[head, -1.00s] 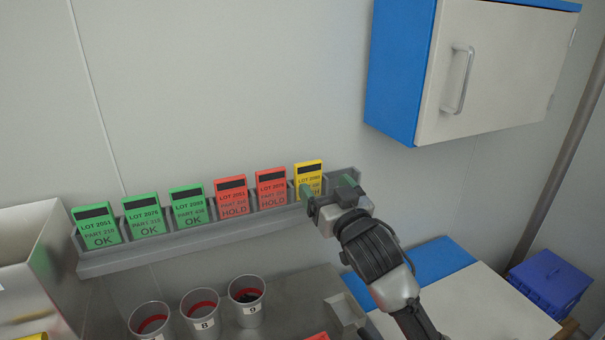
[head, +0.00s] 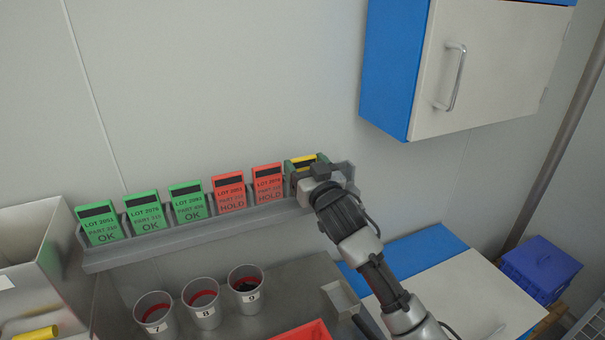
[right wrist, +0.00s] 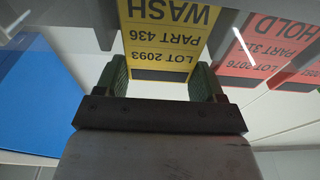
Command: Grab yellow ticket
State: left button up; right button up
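The yellow ticket (head: 303,161) stands in the right end slot of the grey wall rack (head: 165,246). In the head view my right gripper (head: 306,165) covers most of it. In the right wrist view the yellow ticket (right wrist: 165,45) appears upside down, reading LOT 2093, PART 436, WASH. The green-padded fingers of my right gripper (right wrist: 160,85) stand on either side of its top end, spread about its width. I cannot tell whether they touch its edges. My left gripper is out of view.
A red HOLD ticket (head: 268,183) stands close left of the yellow one, then another red and several green OK tickets (head: 188,202). Numbered cups (head: 246,287) stand on the bench below. A blue-sided wall cabinet (head: 470,70) hangs upper right.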

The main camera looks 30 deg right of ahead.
jog(key=c, duration=0.4)
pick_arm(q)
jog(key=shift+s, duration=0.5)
